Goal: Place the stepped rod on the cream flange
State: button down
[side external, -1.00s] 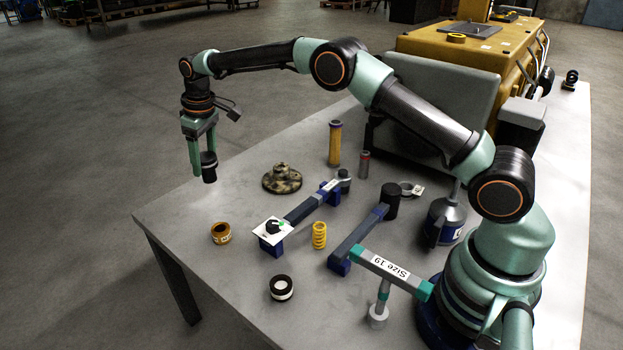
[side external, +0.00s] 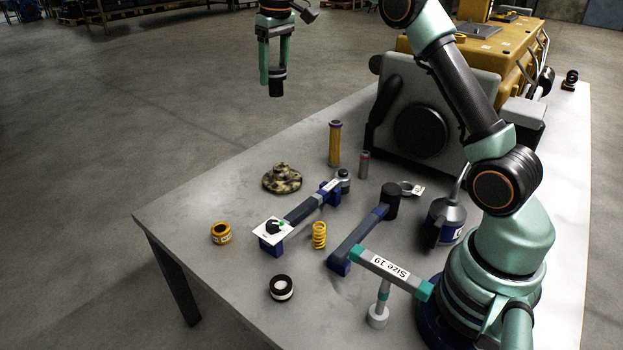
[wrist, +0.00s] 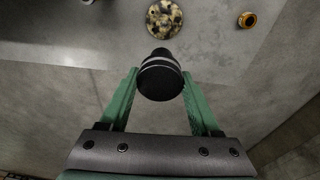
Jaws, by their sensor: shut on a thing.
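The stepped rod (side external: 276,86) is a short black cylinder with pale bands. My gripper (side external: 273,76) is shut on it and holds it high up, well above the table's level. In the wrist view the rod (wrist: 159,76) sits between the green fingers (wrist: 158,92), its narrower black end pointing away from my gripper. The cream flange (side external: 282,180) is a round, stepped disc with dark camouflage-like patches, lying flat on the table with its hub up. It also shows at the top of the wrist view (wrist: 164,16), beyond the rod and apart from it.
A gold ring (side external: 221,232), a yellow spring (side external: 319,235), a black-and-white ring (side external: 281,288) and blue racks (side external: 358,238) are nearer. The left corner is clear.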

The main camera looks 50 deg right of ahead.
notch_tip(320, 180, down, 20)
jog(key=shift+r, duration=0.25)
dwell(0.4)
jog(key=shift+f, duration=0.15)
jog(key=shift+c, duration=0.5)
grip_release()
